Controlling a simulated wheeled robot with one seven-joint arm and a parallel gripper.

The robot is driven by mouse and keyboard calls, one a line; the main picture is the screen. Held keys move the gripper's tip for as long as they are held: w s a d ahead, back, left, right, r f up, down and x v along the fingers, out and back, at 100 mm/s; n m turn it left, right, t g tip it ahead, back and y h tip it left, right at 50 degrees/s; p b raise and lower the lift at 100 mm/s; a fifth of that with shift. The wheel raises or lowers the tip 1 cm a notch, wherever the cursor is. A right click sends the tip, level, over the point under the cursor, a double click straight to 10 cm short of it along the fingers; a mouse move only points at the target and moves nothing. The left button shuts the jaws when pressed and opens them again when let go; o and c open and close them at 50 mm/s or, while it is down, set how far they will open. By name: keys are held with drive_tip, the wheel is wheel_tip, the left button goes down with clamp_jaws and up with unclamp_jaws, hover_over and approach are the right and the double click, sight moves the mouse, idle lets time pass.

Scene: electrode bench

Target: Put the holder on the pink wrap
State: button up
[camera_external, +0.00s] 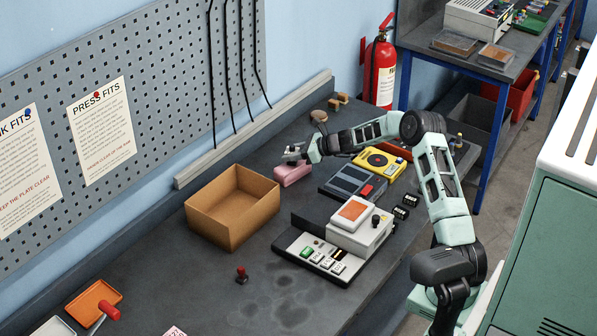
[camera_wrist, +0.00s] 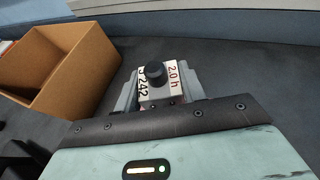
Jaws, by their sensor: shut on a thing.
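The pink wrap (camera_external: 292,175) is a soft-edged pink block on the bench, just right of the cardboard box. My gripper (camera_external: 295,154) is directly above it, shut on the holder. In the wrist view the holder (camera_wrist: 153,94) shows between the grey fingers of my gripper (camera_wrist: 165,92), with a black knob on top and white labels reading "242" and "2.0 h". From outside, the holder is small and mostly hidden by the fingers. I cannot tell whether its underside touches the wrap. The wrap is almost wholly hidden in the wrist view.
The open cardboard box (camera_external: 232,207) stands close to the left; it also shows in the wrist view (camera_wrist: 75,70). A dark keypad unit (camera_external: 353,181), a yellow device (camera_external: 378,164) and a white instrument (camera_external: 360,228) stand to the right. The wall ledge (camera_external: 250,130) runs behind.

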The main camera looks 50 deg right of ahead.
drive_tip(key=shift+f, duration=0.1)
drive_tip(key=o, duration=1.2)
drive_tip(key=shift+r, duration=0.25)
drive_tip(key=b+v, duration=0.1)
drive_tip(key=v, duration=1.1)
